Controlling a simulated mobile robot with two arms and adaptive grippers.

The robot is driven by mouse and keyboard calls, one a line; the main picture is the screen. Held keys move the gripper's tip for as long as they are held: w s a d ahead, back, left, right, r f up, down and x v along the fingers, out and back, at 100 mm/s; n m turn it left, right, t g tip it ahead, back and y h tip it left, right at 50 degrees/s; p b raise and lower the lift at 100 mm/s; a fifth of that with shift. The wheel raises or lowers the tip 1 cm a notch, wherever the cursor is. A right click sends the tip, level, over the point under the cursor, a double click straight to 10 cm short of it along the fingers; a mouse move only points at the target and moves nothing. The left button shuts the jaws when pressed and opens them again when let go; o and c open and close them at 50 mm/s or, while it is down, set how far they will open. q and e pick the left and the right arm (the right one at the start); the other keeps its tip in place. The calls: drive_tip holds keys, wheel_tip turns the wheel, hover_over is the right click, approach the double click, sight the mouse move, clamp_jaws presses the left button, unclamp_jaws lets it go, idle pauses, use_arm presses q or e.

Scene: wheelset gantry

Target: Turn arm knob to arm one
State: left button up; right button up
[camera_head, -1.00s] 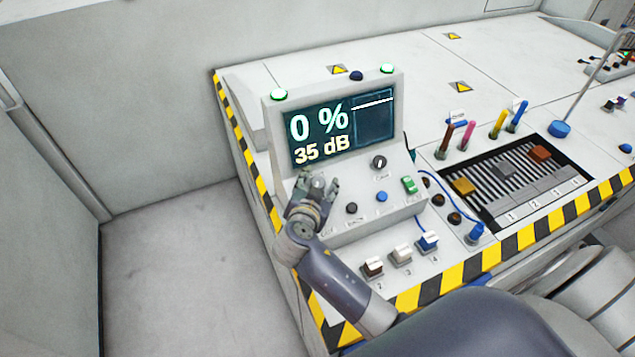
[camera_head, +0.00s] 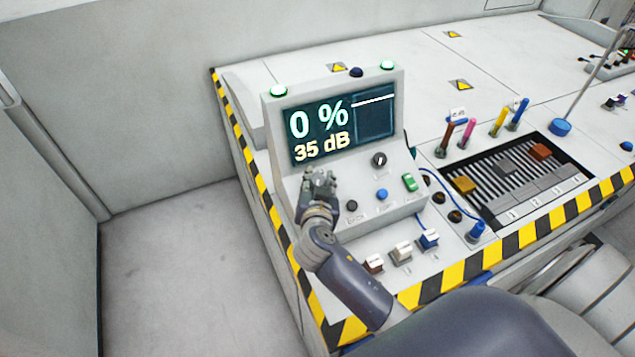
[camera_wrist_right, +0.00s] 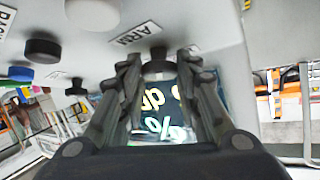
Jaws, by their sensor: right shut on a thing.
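The control box (camera_head: 345,235) has a screen (camera_head: 342,122) reading "0 %" and "35 dB". My right gripper (camera_head: 319,180) is at the left part of the box, just below the screen. In the right wrist view, the dark arm knob (camera_wrist_right: 158,66) sits between the fingertips of my right gripper (camera_wrist_right: 160,62), beside a label (camera_wrist_right: 136,34) reading "ARM". The fingers are shut on the knob. In the head view my gripper hides the knob, and its pointing direction cannot be told. My left gripper is not in view.
Close by on the box are a black knob (camera_head: 352,206), a blue button (camera_head: 382,195), a pointer knob (camera_head: 379,160) and a green switch (camera_head: 409,183). Switches (camera_head: 401,253) stand in front. Coloured handles (camera_head: 468,132) and a slotted panel (camera_head: 503,170) lie to the right.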

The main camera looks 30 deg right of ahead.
drive_tip(key=n+y, duration=0.1)
drive_tip(key=n+t+y, duration=0.1)
drive_tip(key=n, duration=0.1)
drive_tip(key=shift+s+d+f, duration=0.1)
drive_tip(key=shift+s+d, duration=0.05)
drive_tip(key=shift+d, duration=0.05)
drive_tip(key=n+t+y+p, duration=0.1)
drive_tip(key=n+y, duration=0.1)
drive_tip(key=shift+d+n, duration=0.1)
drive_tip(key=shift+n, duration=0.3)
drive_tip(key=shift+n+y+p, duration=0.75)
drive_tip(key=shift+n+y, duration=0.15)
drive_tip(key=shift+n, duration=0.1)
drive_tip(key=o, duration=1)
drive_tip(key=v, duration=1.2)
drive_tip(key=shift+d+f, duration=0.15)
drive_tip(key=shift+f, duration=0.05)
